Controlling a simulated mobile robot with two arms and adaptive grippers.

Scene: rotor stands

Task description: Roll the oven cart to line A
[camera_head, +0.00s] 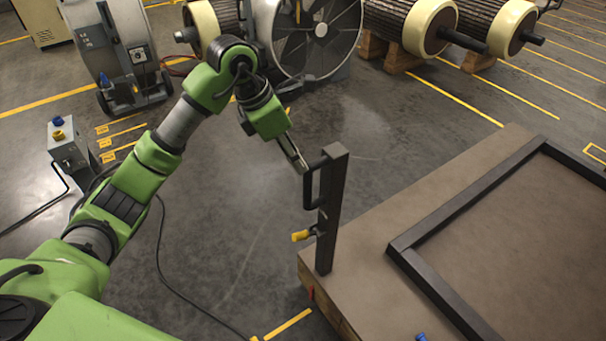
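A low cart with a brown flat deck (375,218) stands at the right, running out of the picture. I take it to be the oven cart. A dark upright post (330,225) rises at its near left corner, with a black bar handle (309,188) and a lever with a yellow grip (300,236). My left gripper (300,166) is at the upper end of the handle. Its fingers look narrow; whether they close around the bar is unclear. My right gripper is out of view. Several yellow floor marks with small labels (107,157) lie at the left; their letters are unreadable.
A dark rectangular frame (400,246) lies on the deck. A control box (68,147) with a cable stands at the left. A wheeled blower (112,45), a large fan (320,30) and rotors on wooden stands (415,22) are behind. The middle floor is clear.

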